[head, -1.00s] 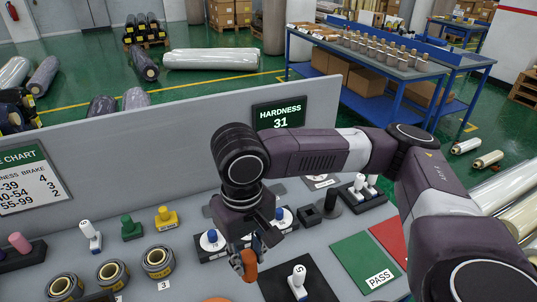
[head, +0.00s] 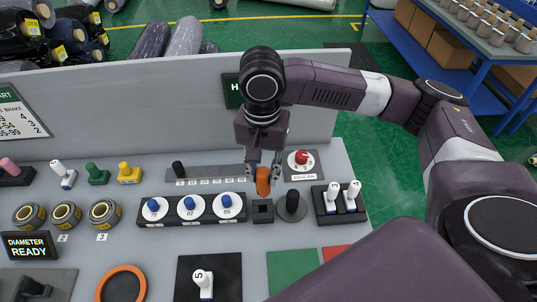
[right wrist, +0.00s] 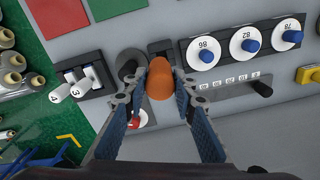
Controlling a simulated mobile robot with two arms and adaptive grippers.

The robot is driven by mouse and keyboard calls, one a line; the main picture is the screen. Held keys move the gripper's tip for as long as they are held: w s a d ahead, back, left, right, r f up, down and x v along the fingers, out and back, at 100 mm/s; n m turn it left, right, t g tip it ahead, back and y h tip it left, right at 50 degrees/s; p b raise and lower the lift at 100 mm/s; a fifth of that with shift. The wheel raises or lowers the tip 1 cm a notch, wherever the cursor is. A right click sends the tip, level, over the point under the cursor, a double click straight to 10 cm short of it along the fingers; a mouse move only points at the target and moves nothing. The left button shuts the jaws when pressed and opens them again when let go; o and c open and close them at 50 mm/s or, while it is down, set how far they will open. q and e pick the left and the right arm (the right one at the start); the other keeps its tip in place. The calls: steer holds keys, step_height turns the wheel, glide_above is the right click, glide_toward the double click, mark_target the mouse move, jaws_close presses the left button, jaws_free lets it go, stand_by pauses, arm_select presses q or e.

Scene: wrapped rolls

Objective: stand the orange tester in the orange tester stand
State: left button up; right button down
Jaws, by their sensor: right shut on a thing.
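My right gripper (head: 264,168) is shut on the orange tester (head: 263,182), which hangs upright, its lower end just above the stand in the head view. The tester also shows between the fingers in the right wrist view (right wrist: 159,80). The orange tester stand (head: 263,217) is a small black square block with a socket, right of the row of white discs. In the right wrist view the stand (right wrist: 161,47) is partly hidden behind the tester. I cannot tell the exact gap between them. My left gripper is not in view.
A black round post (head: 290,206) stands close right of the stand. A rack with white discs (head: 190,206) is close left. A red knob (head: 301,158) sits behind right, and a black holder with white stamps (head: 340,200) farther right. A grey partition (head: 130,105) runs behind.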

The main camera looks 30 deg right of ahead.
mark_target(261, 184)
steer(key=shift+w+d+r+m, duration=0.15)
steer(key=shift+w+m, duration=0.15)
steer(key=shift+m, duration=0.3)
steer(key=shift+w, duration=0.2)
steer(key=shift+a+m, duration=0.3)
steer(key=shift+d+p, duration=0.15)
steer(key=shift+p, duration=0.4)
steer(key=shift+r+p, duration=0.1)
steer(key=shift+p, duration=0.35)
step_height(261, 184, down, 4)
steer(key=shift+r+b, duration=0.2)
steer(key=shift+b, duration=0.25)
steer(key=shift+f, duration=0.7)
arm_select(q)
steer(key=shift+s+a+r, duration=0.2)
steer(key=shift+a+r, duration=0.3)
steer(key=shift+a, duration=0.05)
arm_select(e)
steer(key=shift+f, duration=0.6)
